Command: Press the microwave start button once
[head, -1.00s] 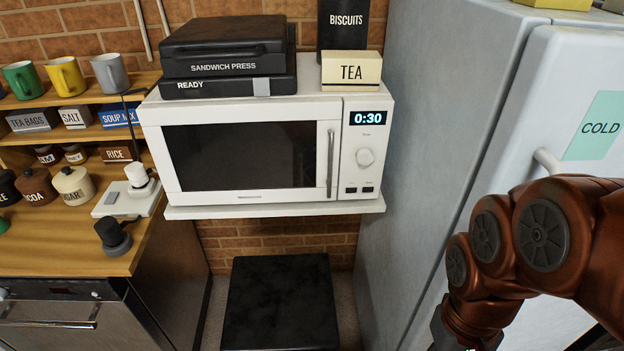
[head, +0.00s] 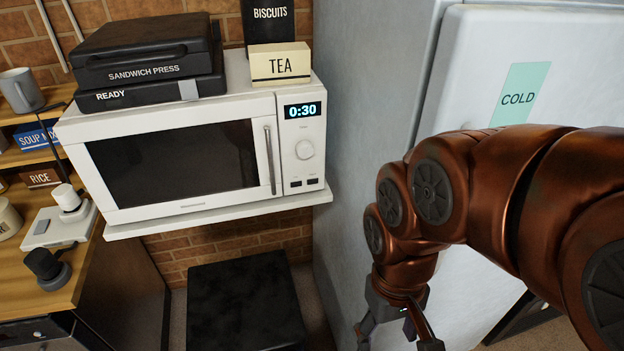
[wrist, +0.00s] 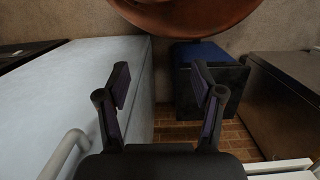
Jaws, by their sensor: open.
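The white microwave (head: 238,104) stands on a white wall shelf in the head view, its door closed and its display (head: 302,110) reading 0:30. Its panel has a round dial (head: 305,149) and two small dark buttons below, a left one (head: 296,184) and a right one (head: 312,181). Their lettering is too small to read. My gripper (head: 398,334) is open and points down, below and to the right of the panel, apart from it. In the wrist view the open fingers (wrist: 161,82) have nothing between them.
A sandwich press (head: 150,50) and a TEA box (head: 281,65) sit on the microwave. The fridge (head: 375,90) is close on the right, behind my arm. A black-topped stool or box (head: 245,305) stands below the shelf (head: 220,216). A counter (head: 60,270) is at left.

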